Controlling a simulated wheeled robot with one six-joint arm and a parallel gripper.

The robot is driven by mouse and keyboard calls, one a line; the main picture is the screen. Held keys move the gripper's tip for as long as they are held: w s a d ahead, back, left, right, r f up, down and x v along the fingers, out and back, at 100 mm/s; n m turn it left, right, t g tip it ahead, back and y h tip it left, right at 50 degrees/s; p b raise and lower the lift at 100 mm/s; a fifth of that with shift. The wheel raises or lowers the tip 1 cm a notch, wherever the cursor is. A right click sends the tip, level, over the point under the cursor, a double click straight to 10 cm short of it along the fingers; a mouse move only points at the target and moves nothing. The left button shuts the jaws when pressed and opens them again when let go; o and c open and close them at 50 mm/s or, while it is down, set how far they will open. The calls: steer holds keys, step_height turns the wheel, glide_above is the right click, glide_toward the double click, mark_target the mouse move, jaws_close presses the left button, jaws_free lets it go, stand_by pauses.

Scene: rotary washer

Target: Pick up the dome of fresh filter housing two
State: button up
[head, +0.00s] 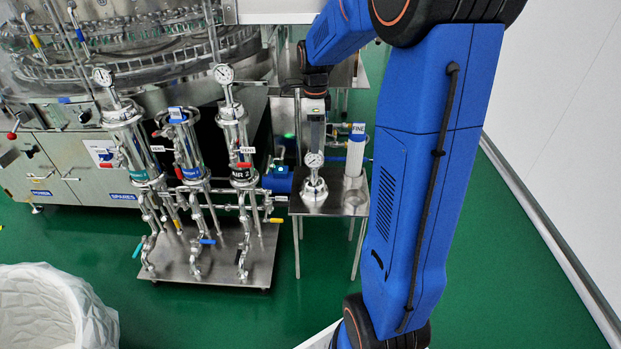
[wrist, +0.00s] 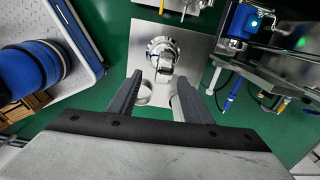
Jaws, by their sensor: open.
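A shiny steel dome with a round dial gauge on top (head: 314,187) stands upright on a small steel stand (head: 332,207). In the wrist view the dome (wrist: 162,47) lies just beyond the fingertips, roughly centred between them. My gripper (head: 315,142) points down above the dome in the head view. In the wrist view my gripper (wrist: 160,77) has its two dark fingers spread, with nothing held between them. A pale round shape (wrist: 143,94) shows between the fingers, apparently farther down; I cannot tell what it is.
A white ribbed filter cartridge (head: 355,158) with a blue FINE label stands on the stand right of the dome. A skid (head: 215,262) with several steel housings, gauges and valves is at the left.

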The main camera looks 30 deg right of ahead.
mark_target(314, 156)
steer(key=shift+w+d+f, duration=0.2)
steer(key=shift+w+f, duration=0.25)
steer(key=shift+f, duration=3.6)
jaws_close()
